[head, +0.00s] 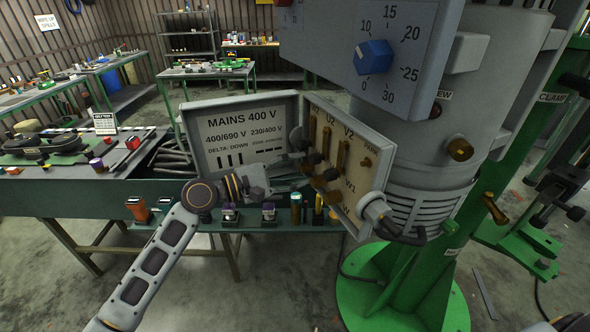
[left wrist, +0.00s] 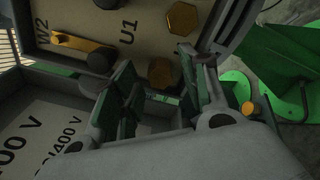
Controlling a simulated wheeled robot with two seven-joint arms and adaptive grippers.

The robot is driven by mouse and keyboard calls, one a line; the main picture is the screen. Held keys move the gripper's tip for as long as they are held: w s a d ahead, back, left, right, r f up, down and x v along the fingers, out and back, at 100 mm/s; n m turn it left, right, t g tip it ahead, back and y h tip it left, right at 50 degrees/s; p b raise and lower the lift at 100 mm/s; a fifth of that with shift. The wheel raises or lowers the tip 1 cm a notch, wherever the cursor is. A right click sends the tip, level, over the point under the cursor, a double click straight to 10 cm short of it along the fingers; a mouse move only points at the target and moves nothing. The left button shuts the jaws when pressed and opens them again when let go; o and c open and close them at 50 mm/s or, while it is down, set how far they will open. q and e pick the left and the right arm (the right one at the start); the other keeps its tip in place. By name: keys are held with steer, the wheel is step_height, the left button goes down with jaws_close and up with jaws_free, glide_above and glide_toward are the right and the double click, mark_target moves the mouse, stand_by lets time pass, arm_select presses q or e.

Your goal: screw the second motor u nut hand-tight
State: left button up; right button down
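The open terminal box (head: 374,165) is on the side of the grey machine, its panel labelled W2, U2 and V2 at the top and W1 lower down. My left gripper (head: 303,161) is at the panel's left side. In the left wrist view, its two fingers (left wrist: 156,88) are apart. A brass hex nut (left wrist: 162,72) below the U1 label shows between and beyond the fingertips; I cannot tell whether they touch it. A second brass hex nut (left wrist: 183,17) is farther along the panel. A brass bar (left wrist: 78,43) lies by W2.
The open lid (head: 243,132), with mains voltage text, stands left of the panel. A cable gland (head: 376,211) is on the box's lower right. A green workbench (head: 70,193) and a shelf of small parts (head: 268,214) lie behind. A green stand (head: 400,285) is below.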

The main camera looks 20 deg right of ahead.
arm_select(q)
jaws_close()
arm_select(e)
steer(key=shift+d, duration=0.2)
steer(key=shift+d+f, duration=0.1)
steer(key=shift+f, duration=0.05)
